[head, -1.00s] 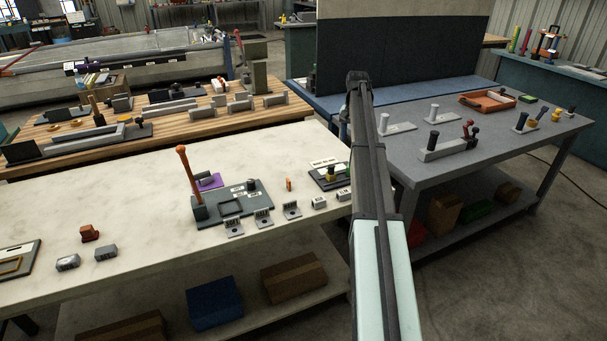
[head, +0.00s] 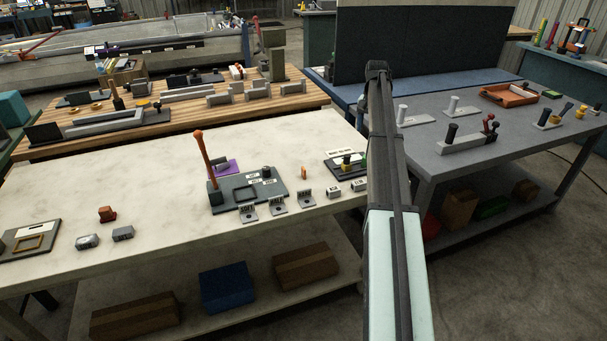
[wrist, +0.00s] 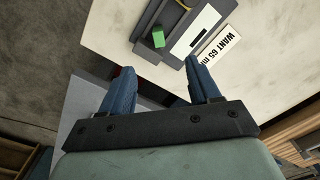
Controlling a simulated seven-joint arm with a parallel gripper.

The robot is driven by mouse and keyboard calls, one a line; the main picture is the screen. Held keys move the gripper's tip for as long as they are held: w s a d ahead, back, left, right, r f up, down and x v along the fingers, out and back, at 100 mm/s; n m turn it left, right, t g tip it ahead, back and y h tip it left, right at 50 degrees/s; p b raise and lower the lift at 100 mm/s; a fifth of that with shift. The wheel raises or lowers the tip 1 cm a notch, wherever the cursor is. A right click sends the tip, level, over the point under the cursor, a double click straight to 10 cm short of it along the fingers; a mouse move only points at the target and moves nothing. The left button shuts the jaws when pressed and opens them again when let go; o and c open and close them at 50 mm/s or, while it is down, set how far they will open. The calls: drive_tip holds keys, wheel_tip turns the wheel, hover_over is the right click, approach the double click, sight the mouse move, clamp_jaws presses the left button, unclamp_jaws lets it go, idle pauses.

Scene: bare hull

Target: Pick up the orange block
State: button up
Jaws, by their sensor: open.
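A small upright orange block (head: 304,172) stands on the white table (head: 150,190), right of the dark fixture plate. I cannot tell for sure which one the task names. My gripper (wrist: 160,66) is open and empty in the wrist view, its two blue fingers apart above a table edge. A green block (wrist: 158,38) on a dark fixture lies ahead of the fingers. No orange block shows in the wrist view. In the head view my arm points away, and its fingers cannot be made out.
A dark plate (head: 262,190) with an upright orange-brown handle (head: 204,155) stands left of the small orange block. Several grey labelled brackets (head: 278,206) line the front edge. A grey table (head: 440,165) with fixtures stands at the right. The white table's middle left is mostly clear.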

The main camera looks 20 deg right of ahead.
drive_tip(key=w+a+n, duration=0.2)
drive_tip(key=w+a, duration=0.2)
drive_tip(key=a, duration=0.7)
drive_tip(key=m, duration=1.1)
hover_over(304, 169)
drive_tip(key=f, duration=0.9)
drive_tip(key=shift+w+a+f, duration=0.2)
drive_tip(key=shift+a+f, duration=0.05)
drive_tip(key=shift+f, duration=0.1)
drive_tip(key=shift+w+d+f, duration=0.1)
drive_tip(key=shift+d+f, duration=0.05)
drive_tip(key=shift+f, duration=1.2)
drive_tip(key=shift+d+f, duration=0.1)
drive_tip(key=shift+f, duration=1.25)
drive_tip(key=c, duration=1.1)
